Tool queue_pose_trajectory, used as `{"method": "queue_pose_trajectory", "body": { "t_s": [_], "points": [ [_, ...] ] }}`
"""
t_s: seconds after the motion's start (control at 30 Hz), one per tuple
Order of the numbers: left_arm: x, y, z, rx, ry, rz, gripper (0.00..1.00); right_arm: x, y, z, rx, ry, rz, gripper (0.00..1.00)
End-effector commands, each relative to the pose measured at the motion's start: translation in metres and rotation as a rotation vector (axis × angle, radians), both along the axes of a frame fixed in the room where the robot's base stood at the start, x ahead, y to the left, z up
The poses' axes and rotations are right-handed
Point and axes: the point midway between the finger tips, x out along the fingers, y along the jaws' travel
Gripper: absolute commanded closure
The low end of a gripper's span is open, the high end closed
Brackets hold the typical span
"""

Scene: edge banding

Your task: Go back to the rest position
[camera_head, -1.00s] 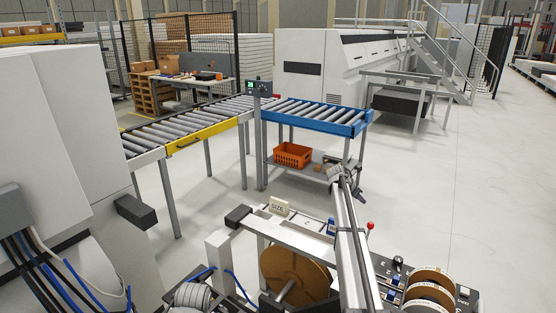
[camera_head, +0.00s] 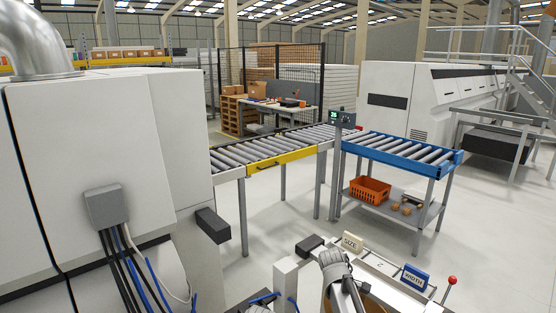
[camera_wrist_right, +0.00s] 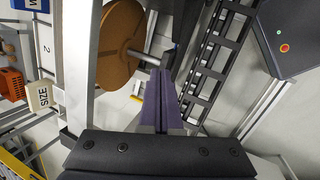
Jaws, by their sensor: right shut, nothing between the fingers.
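My right gripper (camera_wrist_right: 160,80) shows in the right wrist view, with its two dark purplish fingers together and nothing between them. It is in the air, apart from the brown edge-band roll (camera_wrist_right: 116,52), which sits on a spindle just beyond and to the left of the fingertips. In the head view, a grey jointed part low in the middle looks like my arm; the fingers cannot be made out there. My left gripper does not show in either view.
A stand with a SIZE sign (camera_head: 352,241), a blue sign (camera_head: 415,277) and a red-knobbed lever (camera_head: 452,281) is close in front. Roller conveyors (camera_head: 400,150) run behind it, with an orange crate (camera_head: 370,190) on a lower shelf. A white machine (camera_head: 100,160) fills the left.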

Motion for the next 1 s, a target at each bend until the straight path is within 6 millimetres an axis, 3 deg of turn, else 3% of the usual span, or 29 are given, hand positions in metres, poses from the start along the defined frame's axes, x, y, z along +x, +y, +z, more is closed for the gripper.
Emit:
{"method": "queue_pose_trajectory", "body": {
  "t_s": [0.03, 0.2, 0.4, 0.5, 0.7, 1.0],
  "points": [
    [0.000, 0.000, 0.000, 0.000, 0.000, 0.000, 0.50, -0.029, 0.021, -0.002, 0.029, -0.004, -0.042, 1.00],
    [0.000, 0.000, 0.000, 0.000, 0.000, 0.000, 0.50, -0.102, 0.081, -0.007, 0.126, -0.005, -0.228, 1.00],
    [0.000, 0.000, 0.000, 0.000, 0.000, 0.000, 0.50, -0.179, 0.127, -0.010, 0.199, 0.018, -0.421, 1.00],
    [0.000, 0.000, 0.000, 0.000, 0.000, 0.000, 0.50, -0.204, 0.139, -0.011, 0.217, 0.030, -0.488, 1.00],
    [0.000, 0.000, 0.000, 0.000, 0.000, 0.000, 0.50, -0.225, 0.150, -0.011, 0.230, 0.042, -0.554, 1.00],
    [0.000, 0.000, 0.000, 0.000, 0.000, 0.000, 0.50, -0.225, 0.150, -0.011, 0.231, 0.041, -0.559, 1.00]
  ]
}}
